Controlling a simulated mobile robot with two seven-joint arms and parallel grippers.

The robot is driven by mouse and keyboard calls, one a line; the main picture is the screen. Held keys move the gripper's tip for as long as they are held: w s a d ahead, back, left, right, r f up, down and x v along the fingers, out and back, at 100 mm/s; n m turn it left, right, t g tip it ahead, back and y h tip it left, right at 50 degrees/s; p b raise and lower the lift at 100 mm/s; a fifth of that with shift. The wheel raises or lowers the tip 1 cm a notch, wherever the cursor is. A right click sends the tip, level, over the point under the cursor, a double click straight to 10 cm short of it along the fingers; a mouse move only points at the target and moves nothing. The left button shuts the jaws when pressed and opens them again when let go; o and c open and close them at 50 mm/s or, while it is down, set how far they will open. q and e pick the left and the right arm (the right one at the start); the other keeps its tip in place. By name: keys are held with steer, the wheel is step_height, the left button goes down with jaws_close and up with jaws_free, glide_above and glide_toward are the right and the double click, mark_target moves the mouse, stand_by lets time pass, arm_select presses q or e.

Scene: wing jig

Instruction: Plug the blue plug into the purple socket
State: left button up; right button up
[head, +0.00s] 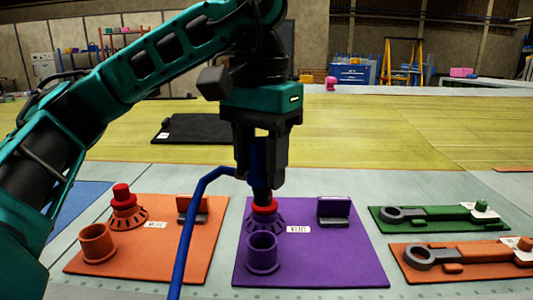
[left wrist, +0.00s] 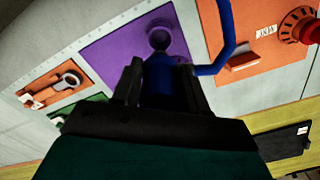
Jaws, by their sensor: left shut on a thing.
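The blue plug (head: 257,158) is held upright between the fingers of my left gripper (head: 263,170). In the left wrist view the blue plug (left wrist: 160,76) sits between the two dark fingers (left wrist: 160,85). A blue cable (head: 190,215) bends away from the plug to the left and down. The purple socket (head: 262,254), a round cup, stands on the purple board (head: 340,262). The plug's lower end is above the board, apart from the socket in the head view. In the left wrist view the socket (left wrist: 158,39) shows just beyond the plug. My right gripper is out of view.
A purple wheel with a red top (head: 265,207) stands behind the socket, partly hidden by the gripper. A purple bracket (head: 334,211) stands to the right. An orange board (head: 150,258) lies left; green (head: 436,225) and orange tool plates lie right.

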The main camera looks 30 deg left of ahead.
mark_target(260, 201)
arm_select(q)
step_height(260, 201, down, 4)
steer(key=b, duration=0.3)
steer(key=shift+f+b, duration=0.15)
steer(key=shift+b, duration=0.15)
steer(key=shift+f+b, duration=0.4)
steer(key=shift+f, duration=0.35)
steer(key=shift+f, duration=0.15)
steer(key=shift+f, duration=0.25)
steer(key=shift+f+b, duration=0.3)
steer(key=shift+f, duration=0.05)
steer(key=shift+f+b, duration=0.85)
steer(key=shift+f, duration=0.35)
stand_by(0.4)
